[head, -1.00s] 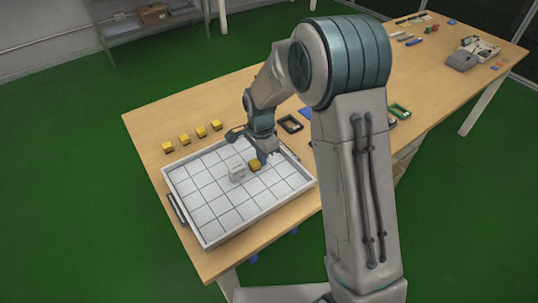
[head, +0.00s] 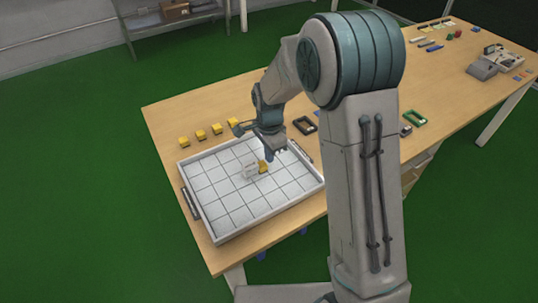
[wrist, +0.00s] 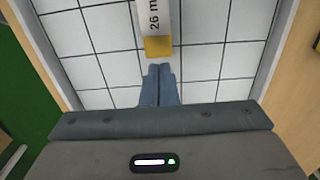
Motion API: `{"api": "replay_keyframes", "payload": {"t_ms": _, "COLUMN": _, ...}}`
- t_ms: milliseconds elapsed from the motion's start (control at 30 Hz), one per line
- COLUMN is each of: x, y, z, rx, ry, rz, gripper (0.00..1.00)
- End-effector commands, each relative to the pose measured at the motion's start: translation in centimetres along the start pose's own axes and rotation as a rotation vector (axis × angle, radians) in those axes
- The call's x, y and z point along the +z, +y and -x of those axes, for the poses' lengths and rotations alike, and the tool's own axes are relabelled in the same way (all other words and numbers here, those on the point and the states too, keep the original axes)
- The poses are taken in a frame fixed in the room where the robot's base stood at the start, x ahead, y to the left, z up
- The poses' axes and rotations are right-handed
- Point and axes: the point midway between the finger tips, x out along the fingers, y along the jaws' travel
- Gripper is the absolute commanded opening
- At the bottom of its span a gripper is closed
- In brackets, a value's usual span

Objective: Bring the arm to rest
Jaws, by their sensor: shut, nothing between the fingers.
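My gripper (head: 270,154) hangs over the white gridded tray on the table, on the end of my arm. In the wrist view its two blue-grey fingers (wrist: 160,84) are together, with nothing between them. A yellow block (head: 263,167) sits in the tray just below the fingertips in the head view. In the wrist view the yellow block (wrist: 158,47) lies just ahead of the fingertips, apart from them. It adjoins a white block (head: 250,172) whose label (wrist: 155,18) reads "26 m", cut off by the frame edge.
The tray (head: 213,223) has a raised rim and dark side handles. Several yellow blocks (head: 201,134) stand in a row behind it. Dark and green frames (head: 415,118) and a grey device (head: 482,69) lie farther right. A shelf (head: 150,22) stands at the back left.

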Motion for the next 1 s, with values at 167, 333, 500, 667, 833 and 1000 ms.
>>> {"api": "replay_keyframes", "payload": {"t_ms": 167, "x": -0.2, "y": 0.0, "z": 3.7, "rx": 0.000, "ry": 0.000, "rz": -0.003, "gripper": 0.00}}
{"api": "replay_keyframes", "payload": {"t_ms": 333, "x": -0.4, "y": 0.1, "z": 6.4, "rx": 0.000, "ry": 0.001, "rz": -0.006, "gripper": 0.00}}
{"api": "replay_keyframes", "payload": {"t_ms": 500, "x": -0.5, "y": 0.1, "z": 7.6, "rx": 0.001, "ry": 0.001, "rz": -0.008, "gripper": 0.00}}
{"api": "replay_keyframes", "payload": {"t_ms": 667, "x": -0.5, "y": 0.1, "z": 7.6, "rx": 0.001, "ry": 0.000, "rz": -0.009, "gripper": 0.00}}
{"api": "replay_keyframes", "payload": {"t_ms": 833, "x": -0.8, "y": 1.0, "z": 8.8, "rx": -0.011, "ry": 0.004, "rz": 0.026, "gripper": 0.00}}
{"api": "replay_keyframes", "payload": {"t_ms": 1000, "x": -1.7, "y": 4.4, "z": 12.6, "rx": -0.047, "ry": 0.020, "rz": 0.174, "gripper": 0.00}}
